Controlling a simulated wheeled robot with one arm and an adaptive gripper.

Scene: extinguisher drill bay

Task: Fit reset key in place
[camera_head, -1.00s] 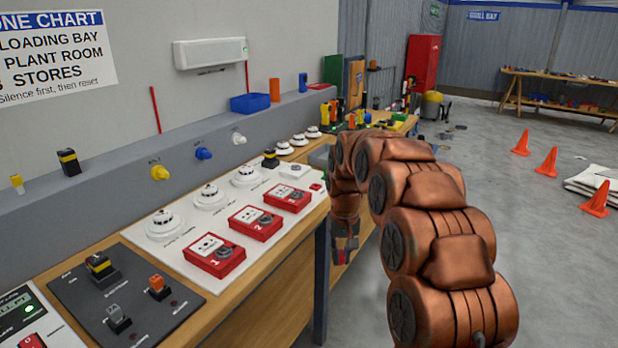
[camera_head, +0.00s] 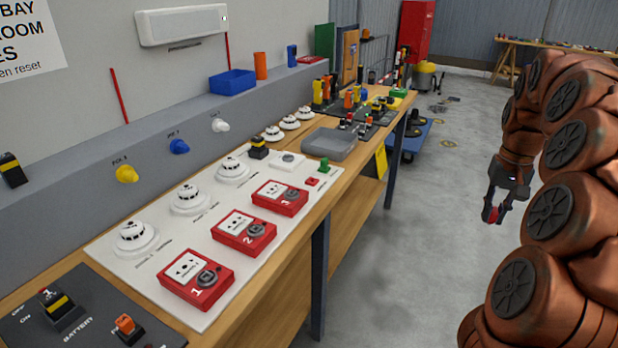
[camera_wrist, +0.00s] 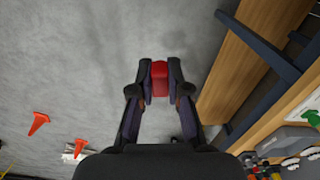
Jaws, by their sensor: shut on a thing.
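My gripper (camera_head: 497,210) hangs over the open floor, to the right of the bench and apart from it. In the wrist view its two fingers (camera_wrist: 159,92) are shut on a small red block-like piece (camera_wrist: 160,76), which may be the reset key. Its lower end is hidden. On the bench, a white panel (camera_head: 219,270) bears three red call points numbered 1 (camera_head: 196,279), 2 (camera_head: 244,233) and 3 (camera_head: 280,197), each with a dark round part. A small red piece (camera_head: 312,181) and a green piece (camera_head: 324,166) are at the panel's far right corner.
White detectors (camera_head: 134,236) line the panel's back. A grey tray (camera_head: 330,143) and several small coloured items stand farther along the bench. A dark battery panel (camera_head: 90,320) is at near left. A blue trolley (camera_head: 418,136) stands beyond the bench; the floor between is clear.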

